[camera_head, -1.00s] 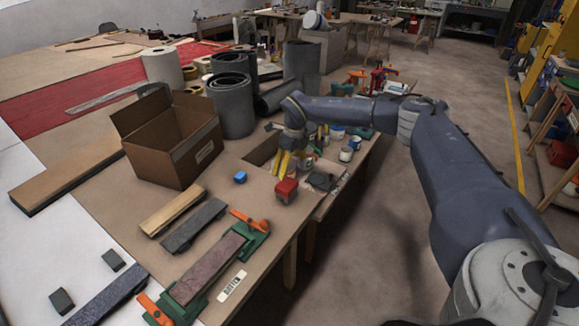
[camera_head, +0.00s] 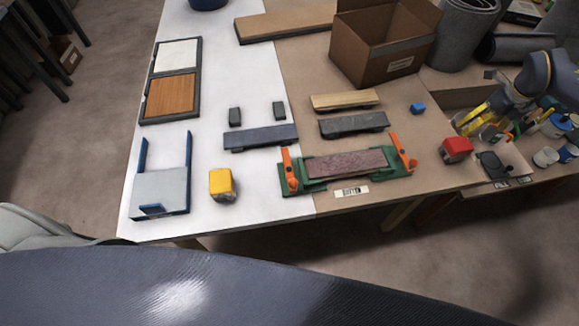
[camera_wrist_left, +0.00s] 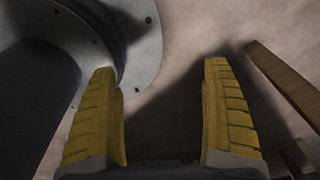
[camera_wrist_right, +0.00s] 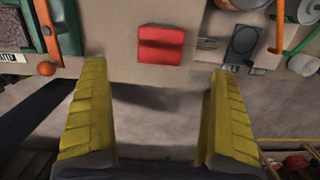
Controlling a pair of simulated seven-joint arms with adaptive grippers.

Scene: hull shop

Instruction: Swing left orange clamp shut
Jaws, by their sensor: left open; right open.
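The left orange clamp (camera_head: 289,168) stands at the left end of a green fixture (camera_head: 314,187) in the head view. Its lever lies beside the left end of a dark reddish bar (camera_head: 345,164), not across it. The right orange clamp (camera_head: 404,150) is at the other end and also shows in the right wrist view (camera_wrist_right: 47,30). My right gripper (camera_head: 478,120) is open and empty, to the right of the fixture near a red block (camera_head: 457,148). My left gripper (camera_wrist_left: 160,68) is open and empty over the floor; its fingers are not in the head view.
A cardboard box (camera_head: 380,52) stands behind the fixture. Wood and grey bars (camera_head: 352,123) lie just behind it. A yellow block (camera_head: 222,184) and a blue-armed holder (camera_head: 160,190) are to the left. Cans and tools crowd the right.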

